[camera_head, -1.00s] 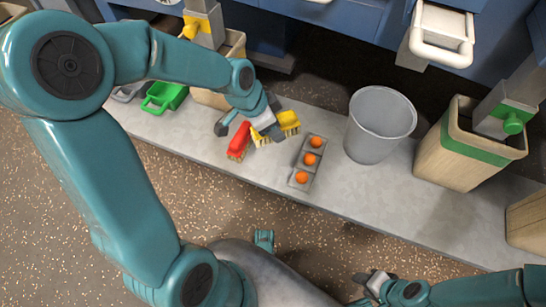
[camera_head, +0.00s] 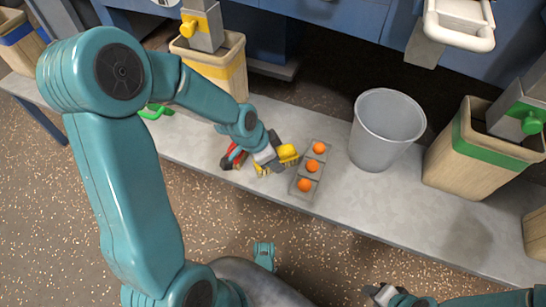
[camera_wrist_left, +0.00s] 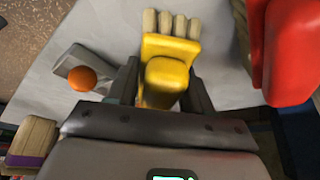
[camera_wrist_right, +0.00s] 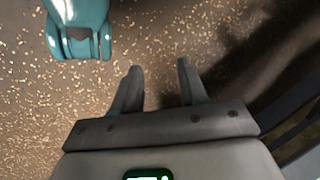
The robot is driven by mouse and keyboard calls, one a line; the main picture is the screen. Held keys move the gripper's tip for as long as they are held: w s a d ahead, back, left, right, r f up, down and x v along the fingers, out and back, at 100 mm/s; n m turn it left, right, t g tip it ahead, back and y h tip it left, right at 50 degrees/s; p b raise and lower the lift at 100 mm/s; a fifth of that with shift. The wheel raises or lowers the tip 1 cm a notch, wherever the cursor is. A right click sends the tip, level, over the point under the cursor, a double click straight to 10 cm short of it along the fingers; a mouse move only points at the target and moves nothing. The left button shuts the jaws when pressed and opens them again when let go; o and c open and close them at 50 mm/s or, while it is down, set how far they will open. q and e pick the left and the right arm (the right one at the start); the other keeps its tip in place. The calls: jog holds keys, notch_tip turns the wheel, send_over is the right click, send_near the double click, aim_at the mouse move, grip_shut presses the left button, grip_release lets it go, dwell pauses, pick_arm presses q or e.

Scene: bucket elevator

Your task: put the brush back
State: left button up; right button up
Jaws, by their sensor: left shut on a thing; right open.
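The yellow brush (camera_head: 287,152) is in my left gripper (camera_head: 270,158), just left of the tray of orange balls, over the grey bench. In the left wrist view the yellow brush (camera_wrist_left: 168,75) sits between the fingers of my left gripper (camera_wrist_left: 160,95), its pale bristles pointing away. I cannot tell whether it touches the bench. A red brush (camera_head: 236,155) is close on the left of the gripper, partly hidden by it; it shows large at the right of the left wrist view (camera_wrist_left: 290,50). My right gripper (camera_wrist_right: 155,75) is open and empty above the speckled floor.
A grey tray (camera_head: 296,182) holds three orange balls. Right of it stand a grey bucket (camera_head: 387,130) and a green-banded bin (camera_head: 485,150). A yellow-banded bin (camera_head: 217,65) and a green scoop (camera_head: 155,110) are on the left. The bench front beyond the tray is clear.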

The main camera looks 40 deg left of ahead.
pick_arm(q)
jog(key=shift+f, duration=0.2)
jog(key=o, duration=1.4)
jog(key=shift+r, duration=0.1)
pick_arm(e)
jog(key=shift+w+f, duration=0.1)
jog(key=shift+f, duration=0.05)
pick_arm(q)
jog(key=shift+r, duration=0.2)
jog(key=p+v, duration=0.4)
jog(key=v, duration=0.7)
jog(key=shift+p, duration=0.35)
jog(key=shift+s+a+r, duration=0.1)
jog(key=shift+s+r, duration=0.1)
jog(key=shift+r, duration=0.2)
pick_arm(e)
jog(key=shift+g, duration=0.4)
jog(key=r, duration=0.1)
jog(key=s+r, duration=0.1)
jog(key=r, duration=0.1)
jog(key=s+r, duration=0.1)
jog(key=shift+s+a+r, duration=0.25)
jog(key=shift+a+r, duration=0.15)
